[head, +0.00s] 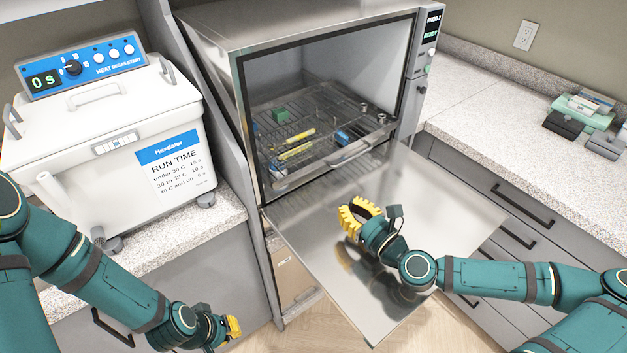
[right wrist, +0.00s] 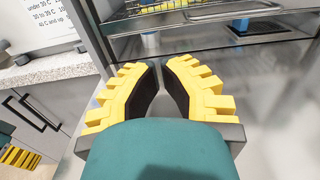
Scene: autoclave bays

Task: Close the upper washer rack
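The wire washer rack (head: 330,165) sits inside the open chamber of the steel washer (head: 247,110). Its front rail and handle are close to the chamber mouth; I cannot tell how far it stands out. It bears yellow-handled tools, a green block and blue pieces. The rack's handle also shows at the top of the right wrist view (right wrist: 235,12). My right gripper (head: 352,210) is open and empty, above the lowered door and in front of the rack, apart from it. My left gripper (head: 234,327) hangs low at the left, away from the washer; its fingers are mostly hidden.
The washer door (head: 440,205) is folded down flat below the chamber. A white heated bath (head: 110,150) stands on the left counter. Wooden floor shows below the door.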

